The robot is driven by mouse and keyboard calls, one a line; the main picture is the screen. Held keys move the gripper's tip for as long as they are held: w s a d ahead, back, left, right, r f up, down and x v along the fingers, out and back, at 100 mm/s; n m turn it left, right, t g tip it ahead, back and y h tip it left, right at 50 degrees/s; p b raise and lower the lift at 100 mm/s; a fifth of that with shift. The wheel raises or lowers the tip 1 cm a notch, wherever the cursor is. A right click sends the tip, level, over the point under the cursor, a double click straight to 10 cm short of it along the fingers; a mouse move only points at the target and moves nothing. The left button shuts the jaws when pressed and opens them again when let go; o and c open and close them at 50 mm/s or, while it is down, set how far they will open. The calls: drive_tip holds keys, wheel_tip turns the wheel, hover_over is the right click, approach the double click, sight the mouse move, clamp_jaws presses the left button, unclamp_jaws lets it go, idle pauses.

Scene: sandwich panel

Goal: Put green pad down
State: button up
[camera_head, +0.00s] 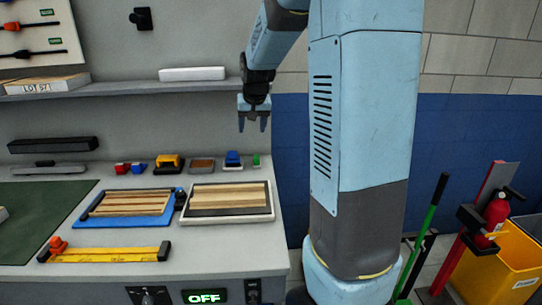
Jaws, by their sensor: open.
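A small green block (256,160), perhaps the green pad, stands on the workbench at the right end of a row of small items. My gripper (253,125) points down with its two fingers apart and nothing between them. It appears in the picture above the green block, apart from it. Two wooden striped panels lie on the bench: one on a blue tray (81,218), one in a white-rimmed tray (229,219). A dark green mat (42,222) covers the bench's left part.
A blue block (233,159), a brown pad (202,165), an orange-yellow item (168,162) and red and blue pieces (129,168) line the bench's back. A yellow bar (105,254) lies in front. A shelf (130,87) runs above. A yellow bin (512,268) stands at right.

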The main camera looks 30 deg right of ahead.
drive_tip(key=s+a+r+n, duration=0.1)
drive_tip(key=s+a+r, duration=0.1)
drive_tip(key=s, duration=0.8)
drive_tip(key=s+a+r+n, duration=0.1)
drive_tip(key=s+a, duration=0.3)
drive_tip(key=s, duration=0.7)
drive_tip(key=s+a+r+n, duration=0.1)
drive_tip(key=s+a+r, duration=0.2)
drive_tip(key=s, duration=0.7)
drive_tip(key=shift+s+a+t+y, duration=0.3)
drive_tip(key=shift+t+y, duration=0.1)
